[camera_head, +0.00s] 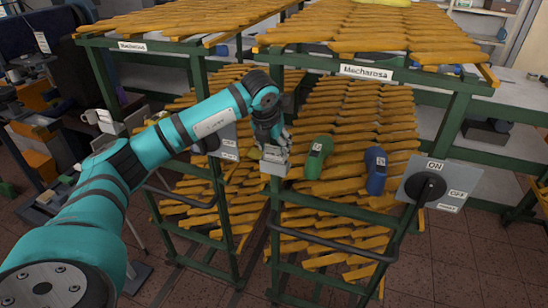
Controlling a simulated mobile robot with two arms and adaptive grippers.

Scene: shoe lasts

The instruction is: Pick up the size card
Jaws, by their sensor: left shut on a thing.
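My left gripper (275,149) is at the front of the shoe-last racks, near the middle of the view, pointing down. It is shut on a small pale grey, flat-faced piece (273,163), which looks like the size card. The fingers cover part of it, and any print on it is too small to read. It is held just left of a green shoe last (318,158). I cannot tell whether the piece touches the rack behind it. My right gripper is not in view.
A blue shoe last (376,172) stands farther right. A grey ON/OFF switch panel (411,179) juts out at the right, with another (226,134) behind my left arm. The tiled floor (470,262) at front right is clear.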

